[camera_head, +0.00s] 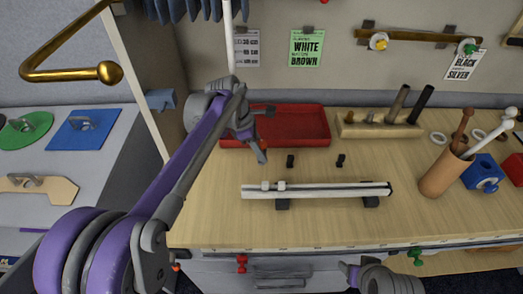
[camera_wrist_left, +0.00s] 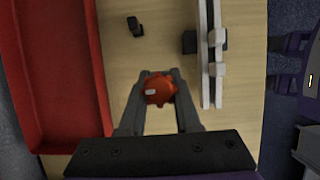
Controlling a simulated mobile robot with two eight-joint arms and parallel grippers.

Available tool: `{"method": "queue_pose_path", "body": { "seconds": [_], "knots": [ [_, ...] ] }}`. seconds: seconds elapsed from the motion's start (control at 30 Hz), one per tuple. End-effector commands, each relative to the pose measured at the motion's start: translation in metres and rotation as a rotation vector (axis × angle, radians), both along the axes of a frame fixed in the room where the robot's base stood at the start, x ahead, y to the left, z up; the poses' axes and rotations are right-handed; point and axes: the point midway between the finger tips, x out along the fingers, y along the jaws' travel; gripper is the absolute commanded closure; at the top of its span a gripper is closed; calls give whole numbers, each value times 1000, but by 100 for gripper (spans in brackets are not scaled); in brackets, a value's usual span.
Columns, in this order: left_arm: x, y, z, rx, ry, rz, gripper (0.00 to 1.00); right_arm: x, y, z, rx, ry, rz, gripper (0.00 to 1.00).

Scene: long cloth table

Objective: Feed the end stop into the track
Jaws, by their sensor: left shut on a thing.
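My left gripper (camera_head: 262,152) hangs over the table between the red tray and the track. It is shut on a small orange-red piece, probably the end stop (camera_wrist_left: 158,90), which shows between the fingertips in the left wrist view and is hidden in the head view. The track (camera_head: 330,190) is a pale rail with a dark lengthwise line, lying left to right on dark feet. Two small pale blocks (camera_head: 273,185) sit near its left end. The held piece is apart from the track (camera_wrist_left: 206,90). A grey part of my right arm's end (camera_head: 370,277) shows at the bottom edge; its fingers are unclear.
The red tray (camera_head: 312,140) is behind the gripper. Two small black pieces (camera_head: 290,160) stand behind the track. A wooden block with dark rods (camera_head: 380,129) is at the back, and a brown cup with sticks (camera_head: 440,178) at right. Table in front of the track is clear.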

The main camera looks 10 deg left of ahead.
Motion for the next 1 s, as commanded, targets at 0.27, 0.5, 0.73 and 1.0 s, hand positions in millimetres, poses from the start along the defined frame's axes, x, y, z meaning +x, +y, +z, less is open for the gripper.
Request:
{"method": "queue_pose_path", "body": {
  "seconds": [0.27, 0.5, 0.73, 1.0],
  "knots": [
    [-29, 44, -10, 4, 3, 9, 100, -2, 0, -8, 0, 4, 0, 39],
    [-82, 101, -25, 2, 4, 7, 100, -4, 0, -17, 0, 8, 0, 39],
    [-112, 124, -34, 0, 0, 3, 100, -5, 0, -22, 0, 10, 0, 39],
    [-112, 124, -33, 0, -1, 1, 100, -5, 0, -21, 0, 10, 0, 39]
  ]
}}
